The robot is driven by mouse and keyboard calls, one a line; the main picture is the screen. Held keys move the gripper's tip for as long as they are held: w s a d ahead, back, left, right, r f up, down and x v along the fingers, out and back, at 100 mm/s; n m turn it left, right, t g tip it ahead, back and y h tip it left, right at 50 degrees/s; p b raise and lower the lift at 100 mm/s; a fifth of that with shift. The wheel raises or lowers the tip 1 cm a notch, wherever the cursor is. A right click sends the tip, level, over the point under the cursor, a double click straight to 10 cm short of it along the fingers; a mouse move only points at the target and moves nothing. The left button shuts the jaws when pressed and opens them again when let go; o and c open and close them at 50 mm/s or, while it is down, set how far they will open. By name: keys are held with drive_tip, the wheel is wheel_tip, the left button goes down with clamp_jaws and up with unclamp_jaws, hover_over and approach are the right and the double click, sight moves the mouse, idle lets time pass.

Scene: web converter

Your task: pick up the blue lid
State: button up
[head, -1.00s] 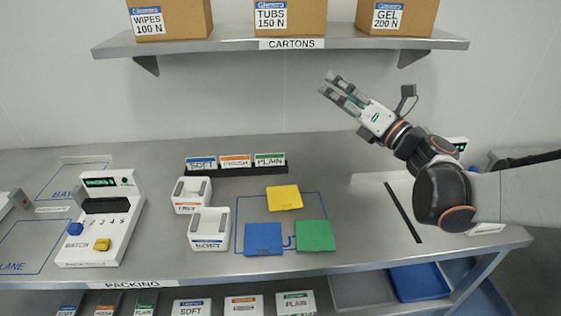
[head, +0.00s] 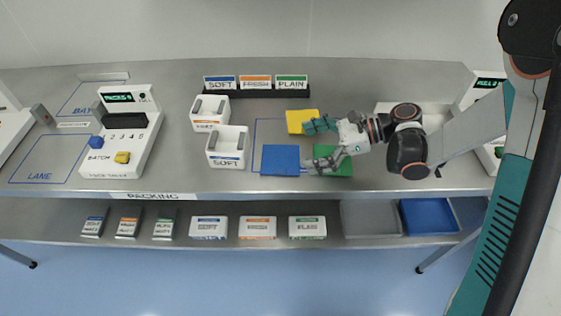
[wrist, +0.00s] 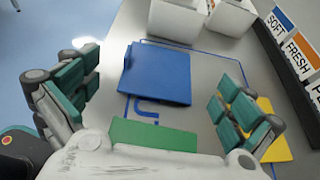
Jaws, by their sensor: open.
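The blue lid (head: 280,159) lies flat on the packing table, left of the green lid (head: 340,168) and below the yellow lid (head: 297,121). In the wrist view the blue lid (wrist: 157,75) lies ahead, between my spread fingers. My gripper (head: 312,146) is open and empty, reaching left over the green lid, with its fingertips near the right side of the blue lid. In the wrist view my gripper (wrist: 160,95) partly hides the green lid (wrist: 150,133) and the yellow lid (wrist: 270,135). I cannot tell its exact height above the table.
Two white boxes, the upper one (head: 209,112) and the SOFT one (head: 228,147), stand left of the lids. A black card rack (head: 257,93) is at the back. The batch machine (head: 122,140) stands further left. The table's front edge (head: 300,193) is close.

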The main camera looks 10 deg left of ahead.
sight(264, 158)
drive_tip(key=x, duration=0.3)
drive_tip(key=shift+f+b+x, duration=0.15)
drive_tip(key=shift+b+x, duration=0.55)
drive_tip(key=shift+x, duration=0.6)
drive_tip(key=shift+f+b+x, duration=0.15)
drive_tip(key=shift+b+x, duration=0.55)
drive_tip(key=shift+x, duration=0.55)
drive_tip(key=shift+w, duration=0.2)
drive_tip(key=shift+d, duration=0.1)
drive_tip(key=shift+c, duration=0.2)
drive_tip(key=c, duration=0.7)
